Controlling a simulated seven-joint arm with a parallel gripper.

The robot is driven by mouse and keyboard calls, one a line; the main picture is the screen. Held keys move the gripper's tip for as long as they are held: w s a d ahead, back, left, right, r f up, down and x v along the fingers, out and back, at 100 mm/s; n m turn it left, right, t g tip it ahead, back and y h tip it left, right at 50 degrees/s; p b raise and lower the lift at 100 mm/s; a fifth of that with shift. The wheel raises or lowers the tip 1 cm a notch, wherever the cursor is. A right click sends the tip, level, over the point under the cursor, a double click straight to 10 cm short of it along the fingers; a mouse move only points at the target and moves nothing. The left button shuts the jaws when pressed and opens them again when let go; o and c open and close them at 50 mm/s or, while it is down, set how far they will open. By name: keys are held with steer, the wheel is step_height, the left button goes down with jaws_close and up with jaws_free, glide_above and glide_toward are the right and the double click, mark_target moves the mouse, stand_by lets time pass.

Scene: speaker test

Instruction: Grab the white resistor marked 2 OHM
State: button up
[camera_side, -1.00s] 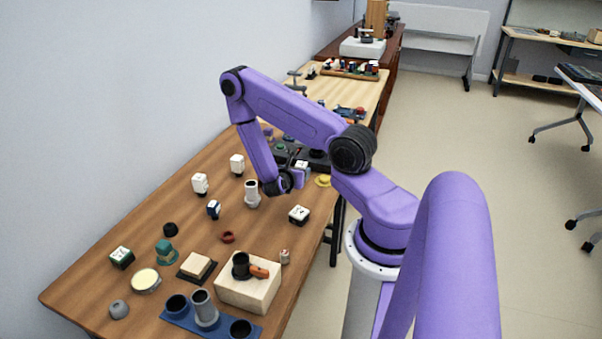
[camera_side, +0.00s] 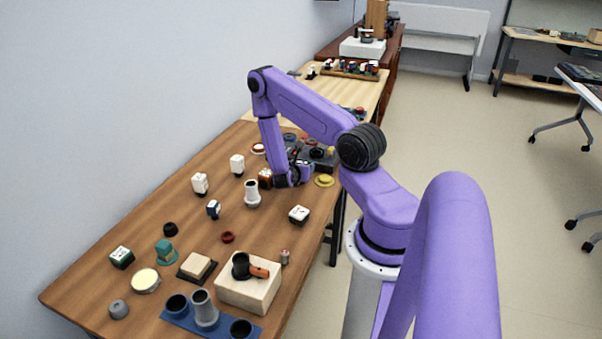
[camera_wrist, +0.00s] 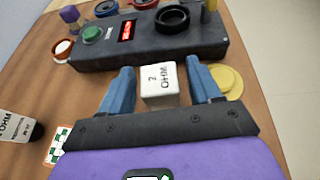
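The white resistor (camera_wrist: 159,86) marked "2 OHM" stands in the middle of the wrist view. My gripper (camera_wrist: 160,82) is open, with a blue finger on each side of it. A narrow gap shows between each finger and the resistor, so neither appears to touch it. In the side view my gripper (camera_side: 294,178) is low over the wooden table, and I cannot make out this resistor there.
A dark box (camera_wrist: 150,45) with a green button stands just beyond the resistor. A yellow round piece (camera_wrist: 227,82) is close to the right finger. Another white OHM block (camera_wrist: 17,128) is at left. Several blocks and cups cover the table (camera_side: 180,215).

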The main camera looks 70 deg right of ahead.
steer(key=c, duration=0.8)
steer(key=shift+c, duration=0.2)
steer(key=shift+r, duration=0.1)
